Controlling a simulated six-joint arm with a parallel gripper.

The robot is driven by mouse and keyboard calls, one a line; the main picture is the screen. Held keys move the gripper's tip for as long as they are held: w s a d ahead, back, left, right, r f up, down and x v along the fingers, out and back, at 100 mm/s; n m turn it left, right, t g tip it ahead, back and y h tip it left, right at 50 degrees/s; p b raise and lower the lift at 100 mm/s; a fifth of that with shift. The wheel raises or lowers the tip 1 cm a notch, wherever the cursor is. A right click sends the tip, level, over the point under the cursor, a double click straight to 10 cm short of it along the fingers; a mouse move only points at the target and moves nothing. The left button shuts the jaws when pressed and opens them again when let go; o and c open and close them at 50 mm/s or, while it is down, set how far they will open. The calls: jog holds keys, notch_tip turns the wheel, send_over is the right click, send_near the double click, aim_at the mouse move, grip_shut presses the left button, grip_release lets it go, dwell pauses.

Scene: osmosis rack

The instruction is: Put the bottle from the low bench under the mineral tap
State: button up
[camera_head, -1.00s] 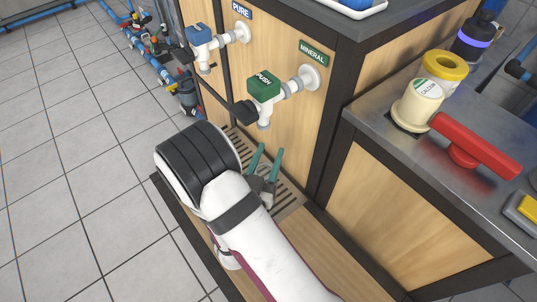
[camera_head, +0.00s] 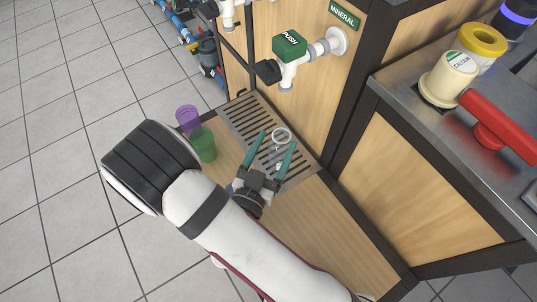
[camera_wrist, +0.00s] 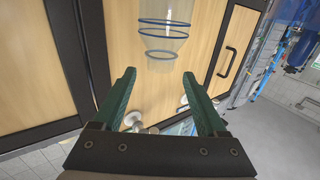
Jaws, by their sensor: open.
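The clear bottle, its pale rim ring (camera_head: 282,135) showing in the head view, appears to stand on the slotted drain grate (camera_head: 246,118) on the low bench. In the wrist view the see-through bottle (camera_wrist: 163,38) with blue rings is beyond my fingertips. The mineral tap (camera_head: 290,52), white with a green PUSH block, is on the wood panel above the grate; I cannot tell if its spout lines up exactly with the bottle. My gripper (camera_head: 277,140) has its green fingers spread apart. In the wrist view my gripper (camera_wrist: 160,73) has nothing clasped between its fingers.
A purple cup (camera_head: 187,118) and a green cup (camera_head: 204,143) stand on the bench left of the grate. At right, a metal counter (camera_head: 404,84) holds a calcium container (camera_head: 447,78) and a red object (camera_head: 497,126). Bare bench lies right of my arm.

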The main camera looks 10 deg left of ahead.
jog(key=s, duration=0.4)
jog(key=shift+s+a, duration=0.1)
jog(key=shift+a, duration=0.3)
